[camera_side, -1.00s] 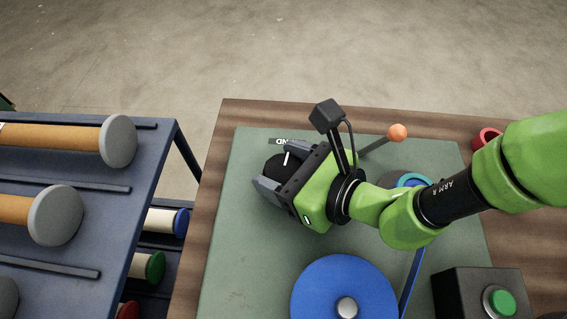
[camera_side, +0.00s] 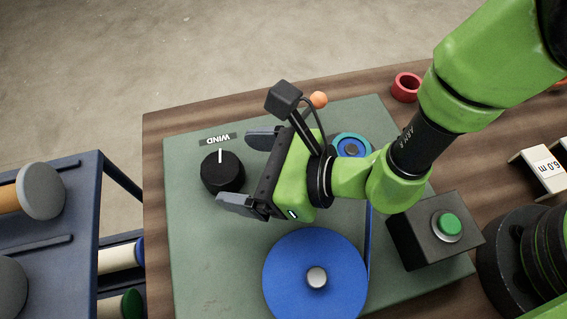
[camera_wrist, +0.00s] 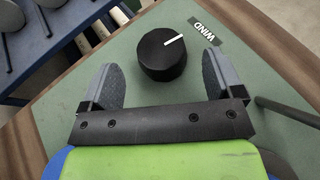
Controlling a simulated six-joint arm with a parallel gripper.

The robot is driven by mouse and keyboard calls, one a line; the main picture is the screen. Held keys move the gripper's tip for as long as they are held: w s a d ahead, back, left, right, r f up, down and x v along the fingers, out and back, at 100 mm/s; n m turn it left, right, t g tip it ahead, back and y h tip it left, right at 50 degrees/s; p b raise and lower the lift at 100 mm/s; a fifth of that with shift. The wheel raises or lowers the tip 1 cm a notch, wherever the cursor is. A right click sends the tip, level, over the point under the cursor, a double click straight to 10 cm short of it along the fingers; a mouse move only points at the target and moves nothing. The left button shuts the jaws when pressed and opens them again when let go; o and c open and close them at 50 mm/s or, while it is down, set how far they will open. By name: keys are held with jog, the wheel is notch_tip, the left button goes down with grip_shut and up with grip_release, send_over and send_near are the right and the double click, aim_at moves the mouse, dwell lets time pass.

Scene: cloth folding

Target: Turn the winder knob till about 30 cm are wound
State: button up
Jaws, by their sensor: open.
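The black winder knob (camera_side: 222,172) stands on the green panel (camera_side: 200,255), with a white pointer line and a WIND label (camera_side: 218,138) behind it. In the side view the line points toward the label. My gripper (camera_side: 240,170) is open and empty, just right of the knob, its two grey fingers spread wide. In the wrist view the whole knob (camera_wrist: 161,56) shows ahead of the jaws, beyond and between the fingertips. The blue reel (camera_side: 300,275) lies at the front, with a blue band running back to a small blue ring (camera_side: 352,148).
A box with a green button (camera_side: 447,225) stands at the right. An orange-tipped lever (camera_side: 318,100) is behind my gripper. A red ring (camera_side: 406,87) sits on the wooden table. A rack of rolls (camera_side: 60,230) is at the left. A 6.0 m block (camera_side: 546,168) is at far right.

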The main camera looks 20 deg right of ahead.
jog(key=shift+v, duration=2.6)
jog(key=s+a+r+n+g+y, duration=0.2)
jog(key=a+r+n+g+y, duration=0.25)
jog(key=a+n, duration=0.35)
jog(key=m+g+h, duration=0.6)
jog(key=m+h, duration=0.6)
jog(key=m, duration=1.8)
send_over(220, 166)
jog(key=w+d, duration=0.2)
jog(key=d, duration=0.1)
jog(key=shift+t+h, duration=0.25)
jog(key=shift+t, duration=0.1)
jog(key=x, duration=0.9)
jog(key=shift+a, duration=0.1)
